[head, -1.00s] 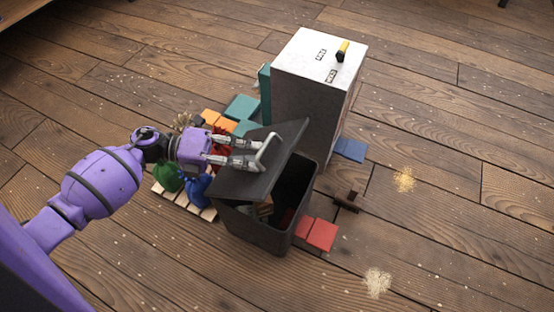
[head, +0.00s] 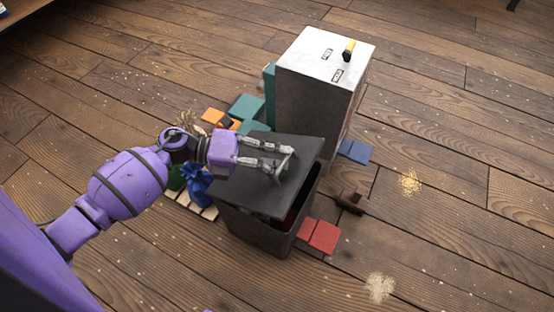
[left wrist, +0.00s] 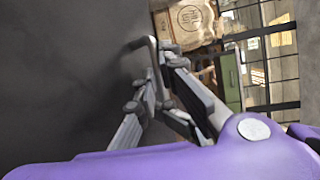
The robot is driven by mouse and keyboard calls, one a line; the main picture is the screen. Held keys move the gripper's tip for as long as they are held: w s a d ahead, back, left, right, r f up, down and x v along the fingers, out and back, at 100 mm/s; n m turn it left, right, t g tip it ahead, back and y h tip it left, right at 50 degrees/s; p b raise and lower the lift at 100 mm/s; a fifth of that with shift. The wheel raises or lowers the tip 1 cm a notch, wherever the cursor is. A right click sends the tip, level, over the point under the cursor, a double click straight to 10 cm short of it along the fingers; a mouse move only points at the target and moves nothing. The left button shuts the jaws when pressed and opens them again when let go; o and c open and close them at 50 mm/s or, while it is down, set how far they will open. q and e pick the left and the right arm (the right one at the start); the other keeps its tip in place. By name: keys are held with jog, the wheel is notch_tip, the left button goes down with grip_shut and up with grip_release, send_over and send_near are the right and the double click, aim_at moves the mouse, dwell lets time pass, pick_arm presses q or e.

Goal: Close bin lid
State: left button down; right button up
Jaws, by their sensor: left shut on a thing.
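The dark grey bin (head: 252,232) stands on the wooden floor in the middle of the head view. Its lid (head: 240,195) is tilted, low over the opening, with a dark gap along the right side. My left gripper (head: 276,159) reaches in from the left over the lid and is shut on the lid's handle (head: 285,166). In the left wrist view the gripper (left wrist: 158,85) closes around the grey handle (left wrist: 152,52), beside the dark lid surface (left wrist: 70,70). The bin's contents are mostly hidden. My right gripper is not in view.
A tall cabinet (head: 318,92) with a white top stands right behind the bin. Red tiles (head: 320,236), blue tiles (head: 354,151) and a brown object (head: 350,201) lie to the right. A blue sack (head: 197,188) sits left of the bin. Open floor lies in front and right.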

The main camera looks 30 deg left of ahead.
aim_at(282, 174)
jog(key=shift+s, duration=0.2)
pick_arm(q)
jog(key=shift+d, duration=0.15)
jog(key=f+y+p, duration=0.1)
jog(key=d+f+p, duration=0.1)
jog(key=p, duration=0.1)
jog(key=d+f+m+y+p, duration=0.1)
jog(key=f, duration=0.1)
jog(key=shift+d+g+y, duration=0.25)
jog(key=shift+g+y, duration=0.05)
jog(key=f, duration=0.3)
jog(key=shift+s+d+b, duration=0.15)
jog(key=shift+d+b, duration=0.15)
jog(key=shift+b, duration=0.05)
jog(key=shift+f, duration=0.1)
jog(key=c, duration=2.1)
grip_release()
jog(key=shift+d, duration=0.1)
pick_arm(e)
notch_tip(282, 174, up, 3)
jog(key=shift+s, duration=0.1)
